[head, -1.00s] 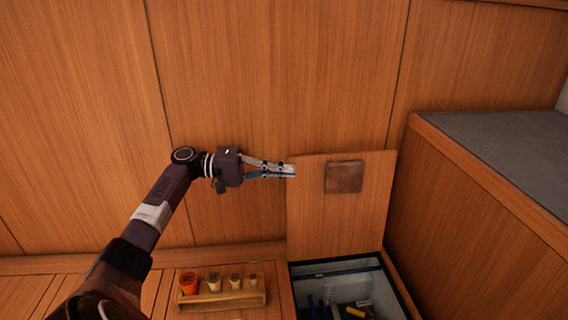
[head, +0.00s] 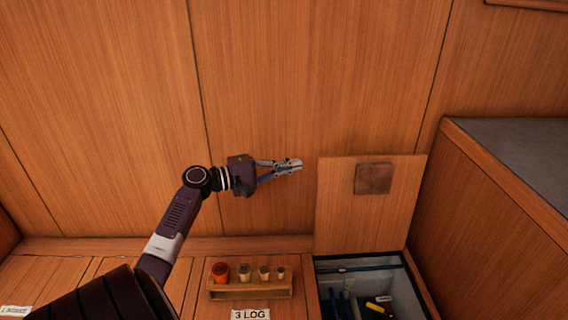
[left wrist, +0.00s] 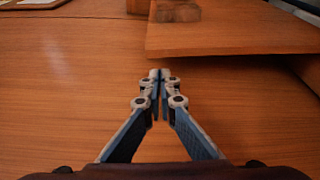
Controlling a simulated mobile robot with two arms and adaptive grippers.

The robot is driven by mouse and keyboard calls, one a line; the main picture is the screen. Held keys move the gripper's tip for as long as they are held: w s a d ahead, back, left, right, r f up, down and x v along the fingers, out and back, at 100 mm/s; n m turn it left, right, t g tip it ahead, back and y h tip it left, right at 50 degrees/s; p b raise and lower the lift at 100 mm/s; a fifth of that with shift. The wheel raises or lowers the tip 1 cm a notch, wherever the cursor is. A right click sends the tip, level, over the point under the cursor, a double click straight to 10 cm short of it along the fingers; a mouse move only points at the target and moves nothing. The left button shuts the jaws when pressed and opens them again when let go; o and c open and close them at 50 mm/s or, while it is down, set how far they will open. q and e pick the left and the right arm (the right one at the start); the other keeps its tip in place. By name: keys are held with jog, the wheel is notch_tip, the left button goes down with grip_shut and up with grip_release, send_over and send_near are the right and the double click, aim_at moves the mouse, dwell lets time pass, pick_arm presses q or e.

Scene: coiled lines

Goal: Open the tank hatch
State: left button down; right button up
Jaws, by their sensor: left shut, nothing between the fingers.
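The tank hatch (head: 340,215) is a square wooden panel standing raised against the wood wall, with a darker brown square patch (head: 373,178) on its face. Below it the tank opening (head: 362,268) is uncovered and shows tools inside. My left gripper (head: 298,165) is shut and empty, just left of the hatch's upper left edge and apart from it. In the left wrist view the gripper's fingertips (left wrist: 160,74) meet in front of wood, with the hatch panel (left wrist: 230,35) beyond to the upper right. My right gripper is in neither view.
A wooden rack (head: 250,289) with several corks or plugs, one orange, stands left of the opening. A label (head: 250,314) reading "3 LOG" lies in front of it. A grey-topped bench (head: 510,150) rises on the right. The wall left of the hatch is clear.

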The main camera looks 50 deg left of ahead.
pick_arm(q)
jog(key=x, duration=0.5)
jog(key=shift+w, duration=0.1)
jog(key=shift+d, duration=0.2)
